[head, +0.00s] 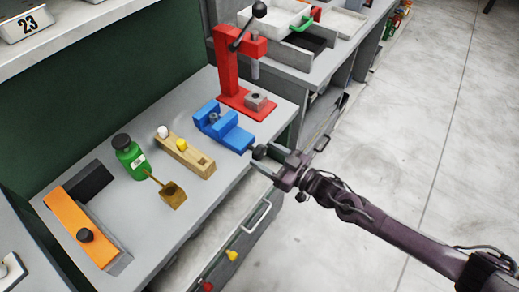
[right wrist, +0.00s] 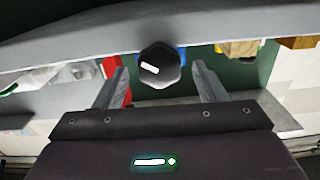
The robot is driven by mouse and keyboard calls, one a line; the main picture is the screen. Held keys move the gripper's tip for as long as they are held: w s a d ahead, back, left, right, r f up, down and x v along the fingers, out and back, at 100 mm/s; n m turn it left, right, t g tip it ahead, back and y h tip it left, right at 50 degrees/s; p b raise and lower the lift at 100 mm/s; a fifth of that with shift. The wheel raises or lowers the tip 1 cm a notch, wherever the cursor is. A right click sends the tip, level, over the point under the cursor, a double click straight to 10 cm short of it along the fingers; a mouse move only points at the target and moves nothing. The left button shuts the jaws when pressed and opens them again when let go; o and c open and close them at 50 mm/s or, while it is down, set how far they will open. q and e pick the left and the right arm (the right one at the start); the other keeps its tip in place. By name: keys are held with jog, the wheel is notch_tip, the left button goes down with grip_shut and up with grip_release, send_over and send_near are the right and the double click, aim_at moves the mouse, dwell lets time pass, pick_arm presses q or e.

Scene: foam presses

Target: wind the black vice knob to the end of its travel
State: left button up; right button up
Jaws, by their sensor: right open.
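The blue vice (head: 222,127) stands on the grey bench near its right edge. Its black knob (head: 260,152) sticks out toward my right arm. In the right wrist view the knob (right wrist: 160,66) is a dark faceted disc with a white mark on its face. My right gripper (head: 268,159) is open, with its fingers pointing at the knob. In the right wrist view the knob appears between the two fingertips, with gaps on both sides; I cannot tell how deep it is between them. My left gripper is not in view.
A red press (head: 237,75) stands behind the vice. A wooden block (head: 186,156), a green bottle (head: 130,158), a brass-coloured piece (head: 172,194) and an orange-topped fixture (head: 82,228) are on the bench to the left. A drawer front with a handle (head: 256,222) is below. Floor is clear at right.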

aim_at(263, 154)
jog(key=shift+x, duration=1.55)
jog(key=c, duration=1)
jog(key=shift+f+n+b, duration=0.15)
jog(key=shift+n+b, duration=0.25)
jog(key=shift+n, duration=1)
jog(key=o, duration=1)
